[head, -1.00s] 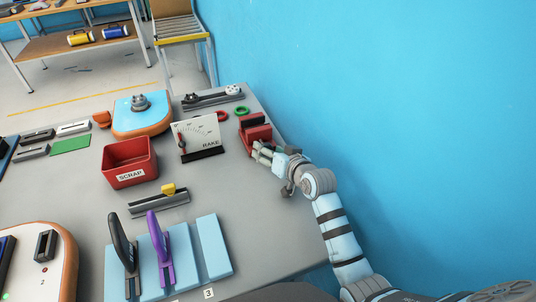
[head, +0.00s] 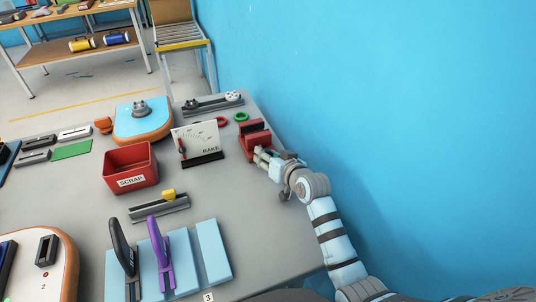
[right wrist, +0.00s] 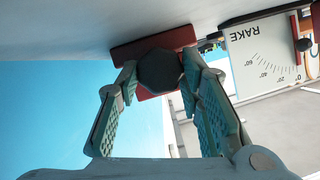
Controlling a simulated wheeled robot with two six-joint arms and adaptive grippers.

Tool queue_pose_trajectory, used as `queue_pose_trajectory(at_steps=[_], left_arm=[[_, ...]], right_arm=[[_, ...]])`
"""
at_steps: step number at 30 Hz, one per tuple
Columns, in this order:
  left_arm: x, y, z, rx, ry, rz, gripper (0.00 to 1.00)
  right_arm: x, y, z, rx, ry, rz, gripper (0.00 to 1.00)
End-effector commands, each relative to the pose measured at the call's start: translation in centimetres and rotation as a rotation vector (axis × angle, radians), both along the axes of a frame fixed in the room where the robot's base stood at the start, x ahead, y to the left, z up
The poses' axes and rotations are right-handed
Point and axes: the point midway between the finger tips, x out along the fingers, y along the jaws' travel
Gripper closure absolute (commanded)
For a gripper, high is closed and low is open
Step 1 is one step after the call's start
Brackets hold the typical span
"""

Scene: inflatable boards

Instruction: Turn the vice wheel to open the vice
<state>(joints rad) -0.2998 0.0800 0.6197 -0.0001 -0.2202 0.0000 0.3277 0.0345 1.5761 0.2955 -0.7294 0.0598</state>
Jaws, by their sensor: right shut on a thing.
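The red vice (head: 255,139) with its dark jaws stands at the right edge of the grey table in the head view. My right gripper (head: 262,156) is at the vice's near side, and the wheel is largely hidden there. In the right wrist view, the dark, many-sided vice wheel (right wrist: 160,70) lies between the fingertips of my right gripper (right wrist: 158,80), which is shut on it. The red vice body (right wrist: 165,43) shows behind the wheel. My left gripper is not in view.
The white RAKE gauge (head: 195,138) stands just left of the vice. A red SCRAP bin (head: 131,180) and a green ring (head: 241,117) are nearby. The blue wall (head: 400,110) runs close along the table's right side.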

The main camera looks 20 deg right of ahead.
Motion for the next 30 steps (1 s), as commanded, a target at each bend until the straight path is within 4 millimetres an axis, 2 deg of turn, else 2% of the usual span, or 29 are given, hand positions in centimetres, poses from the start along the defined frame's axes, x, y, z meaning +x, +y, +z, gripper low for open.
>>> queue_pose_trajectory(at_steps=[15,24,30], left_arm=[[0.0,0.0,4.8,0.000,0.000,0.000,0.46],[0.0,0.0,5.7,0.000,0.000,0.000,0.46],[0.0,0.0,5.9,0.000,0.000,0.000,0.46]], right_arm=[[-0.1,0.4,0.4,-0.344,-0.018,0.002,0.94],[-0.1,0.6,0.1,-0.512,-0.031,0.002,0.94],[0.0,0.6,0.1,-0.559,-0.036,0.001,0.94]])
